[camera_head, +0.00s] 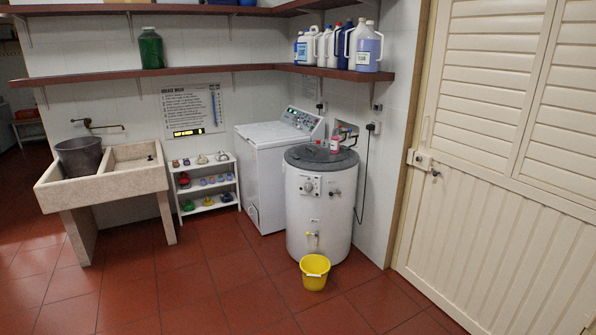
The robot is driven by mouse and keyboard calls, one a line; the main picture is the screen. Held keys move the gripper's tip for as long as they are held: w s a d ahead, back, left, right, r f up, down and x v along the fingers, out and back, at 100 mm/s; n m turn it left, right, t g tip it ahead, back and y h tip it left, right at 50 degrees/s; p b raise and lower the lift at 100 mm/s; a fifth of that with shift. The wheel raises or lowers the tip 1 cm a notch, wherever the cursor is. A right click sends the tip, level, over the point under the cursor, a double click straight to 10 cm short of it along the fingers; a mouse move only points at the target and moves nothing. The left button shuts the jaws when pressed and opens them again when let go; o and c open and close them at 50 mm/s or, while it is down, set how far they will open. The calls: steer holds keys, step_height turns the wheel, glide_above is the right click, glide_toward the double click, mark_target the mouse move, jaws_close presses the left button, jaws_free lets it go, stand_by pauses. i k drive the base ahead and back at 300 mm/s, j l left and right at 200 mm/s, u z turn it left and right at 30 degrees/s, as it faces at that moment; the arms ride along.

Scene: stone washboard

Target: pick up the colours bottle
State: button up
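No label can be read, so I cannot tell which container is the colours bottle. Several detergent bottles stand upright on the right part of the corner shelf. A lavender-blue jug (369,51) with a label and white cap is at the right end. A white jug (352,44) and a dark blue bottle (342,48) stand beside it. More white and blue bottles (303,48) stand at the left of the group. A small pink and white container (334,145) is on the round tub's lid. My gripper is not in view.
A green jug (151,50) stands on the left shelf (100,78). Below are a stone sink (126,182), a rack of small coloured items (207,187), a white washer (263,165), a round tub (318,215) and a yellow bucket (314,272). The tiled floor in front is clear.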

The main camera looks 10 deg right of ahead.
mark_target(334, 140)
steer(key=i+l+z, duration=0.3)
steer(key=i, duration=1)
steer(key=i+z, duration=0.3)
steer(key=i, duration=1)
steer(key=i+j, duration=0.15)
steer(key=i, duration=0.25)
steer(key=i+j+z, duration=0.15)
steer(key=i, duration=0.3)
steer(key=i+j, duration=0.2)
steer(key=i, duration=0.2)
steer(key=i+j+z, duration=0.15)
steer(key=i, duration=0.25)
